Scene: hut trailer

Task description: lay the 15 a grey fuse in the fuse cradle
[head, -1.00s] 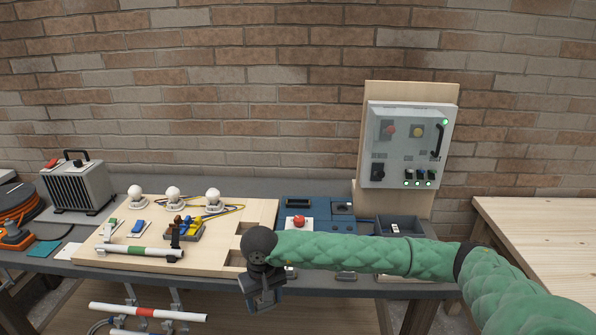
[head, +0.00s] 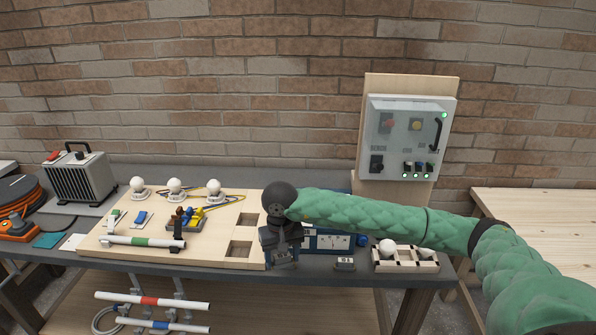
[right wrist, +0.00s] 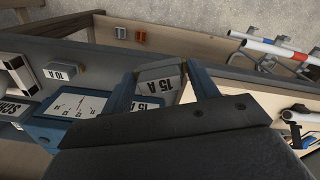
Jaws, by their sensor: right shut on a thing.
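My right gripper (head: 281,262) is at the table's front edge, beside the right end of the wooden board. In the right wrist view its two fingers (right wrist: 165,88) are shut on the grey 15 A fuse (right wrist: 158,74), a small block with a white label. The fuse is mostly hidden by the gripper in the head view. A blue unit with a white dial face (head: 333,241) is just right of the gripper; it also shows in the right wrist view (right wrist: 76,104). I cannot make out the fuse cradle for certain. My left gripper is not in view.
A 10 A fuse (head: 345,264) lies near the front edge, right of the gripper. A wooden tray (head: 405,266) with white bulbs stands further right. The wooden board (head: 205,238) has square cutouts and carries lamps and a striped tube. A control box (head: 405,140) stands behind.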

